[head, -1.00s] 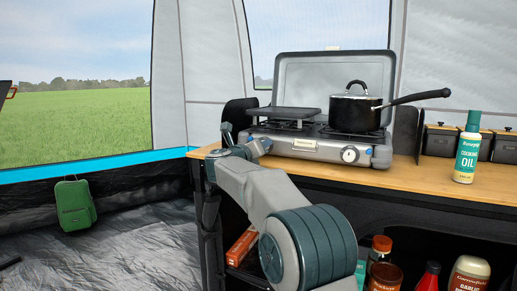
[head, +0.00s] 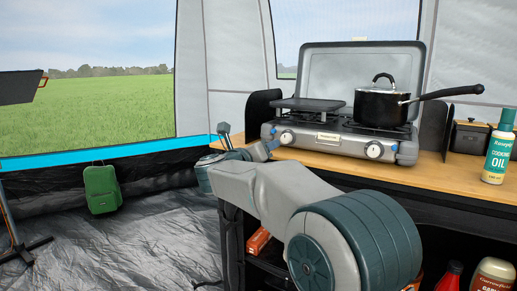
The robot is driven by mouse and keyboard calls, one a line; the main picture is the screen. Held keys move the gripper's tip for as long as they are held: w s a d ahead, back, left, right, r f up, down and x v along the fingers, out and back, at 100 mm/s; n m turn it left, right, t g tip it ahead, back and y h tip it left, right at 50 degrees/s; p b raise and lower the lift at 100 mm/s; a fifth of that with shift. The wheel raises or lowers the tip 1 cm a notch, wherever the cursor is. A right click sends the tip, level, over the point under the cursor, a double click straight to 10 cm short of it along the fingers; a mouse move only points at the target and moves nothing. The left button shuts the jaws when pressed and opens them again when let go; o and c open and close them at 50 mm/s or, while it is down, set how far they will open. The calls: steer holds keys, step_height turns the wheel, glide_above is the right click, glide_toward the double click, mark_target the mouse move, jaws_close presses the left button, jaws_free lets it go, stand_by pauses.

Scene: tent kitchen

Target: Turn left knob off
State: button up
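The grey camping stove (head: 330,143) stands on the wooden counter with its lid raised. Its left knob (head: 286,137) shows on the front face, pale with a blue rim. The right knob (head: 374,150) sits on the same face, farther right. My grey and teal arm reaches in from the lower right. My gripper (head: 246,148) is at the arm's far end, just left of the left knob, by the counter's left end. It appears apart from the knob, though depth is hard to judge.
A black pot (head: 381,105) with a lid stands on the right burner, its long handle pointing right. A cooking oil bottle (head: 498,148) stands at the counter's right. Floor at left is mostly clear.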

steer(key=shift+v, duration=1.15)
